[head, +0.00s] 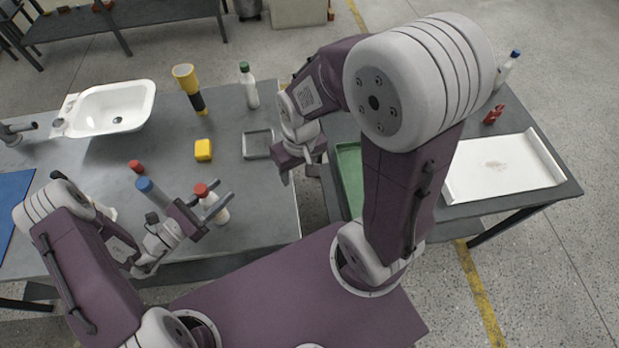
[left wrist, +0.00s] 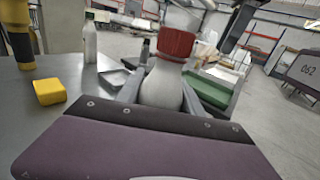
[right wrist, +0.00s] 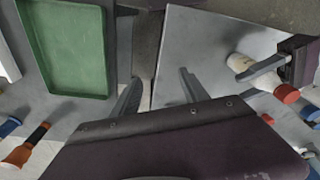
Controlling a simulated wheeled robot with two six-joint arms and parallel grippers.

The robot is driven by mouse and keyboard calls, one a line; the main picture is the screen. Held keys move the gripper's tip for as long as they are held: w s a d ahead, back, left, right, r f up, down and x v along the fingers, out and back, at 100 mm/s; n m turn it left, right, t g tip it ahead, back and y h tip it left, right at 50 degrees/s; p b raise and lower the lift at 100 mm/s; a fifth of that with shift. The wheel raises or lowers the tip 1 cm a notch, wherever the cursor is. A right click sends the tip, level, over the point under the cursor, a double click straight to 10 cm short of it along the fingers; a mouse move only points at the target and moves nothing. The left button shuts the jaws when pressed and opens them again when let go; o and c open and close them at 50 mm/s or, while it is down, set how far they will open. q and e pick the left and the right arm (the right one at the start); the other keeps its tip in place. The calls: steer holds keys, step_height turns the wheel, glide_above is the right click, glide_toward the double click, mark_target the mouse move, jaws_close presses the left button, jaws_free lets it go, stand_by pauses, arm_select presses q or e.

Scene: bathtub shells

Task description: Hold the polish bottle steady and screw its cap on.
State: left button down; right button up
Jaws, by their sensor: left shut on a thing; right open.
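A white bottle with a red cap (head: 201,190) on its top stands upright near the front edge of the left table; I cannot tell how tight the cap is. My left gripper (head: 217,203) is shut around its body. In the left wrist view the red cap (left wrist: 173,45) sits on top of the white bottle (left wrist: 162,86). The bottle (right wrist: 238,63) also shows in the right wrist view. My right gripper (head: 298,174) is open and empty, over the gap beside the left table, right of the bottle. A second small red cap-like object (head: 136,167) lies on the left table.
A blue-topped item (head: 148,188) stands just left of the held bottle. A yellow block (head: 203,150), grey tray (head: 258,144), yellow-black flashlight (head: 189,88), green-capped bottle (head: 249,87) and white basin (head: 112,108) are behind. A green tray (head: 350,180) and white tray (head: 500,168) lie on the right table.

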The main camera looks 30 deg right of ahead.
steer(key=s, duration=0.1)
steer(key=s+d+f, duration=0.1)
steer(key=m, duration=0.1)
steer(key=shift+s+d+f, duration=0.25)
steer(key=shift+s+d, duration=0.15)
arm_select(q)
steer(key=s+d+r+t+b, duration=0.1)
steer(key=d+r, duration=0.4)
steer(key=d, duration=0.3)
steer(key=s+d+r+n+b, duration=0.1)
steer(key=d+r+b, duration=0.1)
steer(key=d+r, duration=0.3)
steer(key=d, duration=0.2)
steer(key=shift+s+d+r+t+y, duration=0.35)
steer(key=shift+d+r+t+y, duration=0.05)
arm_select(e)
steer(key=f, duration=0.1)
steer(key=s+f, duration=0.1)
steer(key=a+f, duration=0.1)
steer(key=shift+s+f, duration=0.15)
steer(key=shift+s, duration=0.05)
arm_select(q)
steer(key=shift+w, duration=0.1)
arm_select(e)
steer(key=shift+d, duration=0.1)
